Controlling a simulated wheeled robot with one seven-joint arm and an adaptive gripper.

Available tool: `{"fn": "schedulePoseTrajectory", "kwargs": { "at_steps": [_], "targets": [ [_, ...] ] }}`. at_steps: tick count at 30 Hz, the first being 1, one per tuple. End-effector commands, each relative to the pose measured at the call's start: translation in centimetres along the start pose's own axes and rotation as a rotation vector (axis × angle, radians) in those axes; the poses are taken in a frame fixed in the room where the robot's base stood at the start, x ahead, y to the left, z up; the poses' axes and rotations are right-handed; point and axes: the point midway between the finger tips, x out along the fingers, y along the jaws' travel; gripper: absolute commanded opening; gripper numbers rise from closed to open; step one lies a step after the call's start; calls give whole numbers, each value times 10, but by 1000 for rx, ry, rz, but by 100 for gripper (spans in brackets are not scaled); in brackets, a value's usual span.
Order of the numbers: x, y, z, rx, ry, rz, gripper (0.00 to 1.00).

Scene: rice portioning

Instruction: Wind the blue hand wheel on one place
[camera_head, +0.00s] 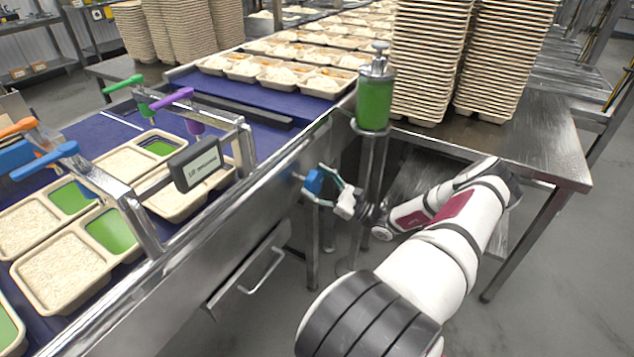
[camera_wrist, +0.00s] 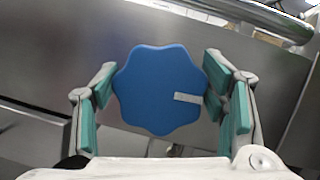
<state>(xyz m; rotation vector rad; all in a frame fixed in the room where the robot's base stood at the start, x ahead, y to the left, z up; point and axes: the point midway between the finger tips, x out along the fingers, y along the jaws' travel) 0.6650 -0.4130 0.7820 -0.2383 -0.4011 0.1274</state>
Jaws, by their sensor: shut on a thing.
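The blue hand wheel (camera_wrist: 160,88) has a lobed rim and a pale rectangular mark on its right side. It fills the middle of the wrist view, between my fingers, in front of a metal panel. In the head view, the wheel (camera_head: 314,181) shows as a small blue piece on the side of the steel conveyor frame. My gripper (camera_head: 334,182) is at the wheel, with its teal finger pads on either side of it. In the wrist view my gripper (camera_wrist: 163,100) is shut on the wheel. The far side of the wheel is hidden.
The conveyor frame (camera_head: 215,225) carries filled trays (camera_head: 128,163) on a blue belt. A pump bottle of green liquid (camera_head: 375,95) stands on a post just above my gripper. A drawer-like handle (camera_head: 262,270) sticks out below left. Stacked trays (camera_head: 425,60) stand on a steel table (camera_head: 530,135).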

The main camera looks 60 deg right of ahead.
Motion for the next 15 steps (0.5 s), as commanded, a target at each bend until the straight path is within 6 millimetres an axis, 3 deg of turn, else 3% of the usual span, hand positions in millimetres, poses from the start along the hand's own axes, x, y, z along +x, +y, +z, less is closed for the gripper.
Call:
{"fn": "schedulePoseTrajectory", "kwargs": {
  "at_steps": [15],
  "targets": [
    [-1,-1,-1,57,5,-25,38]
  ]
}}
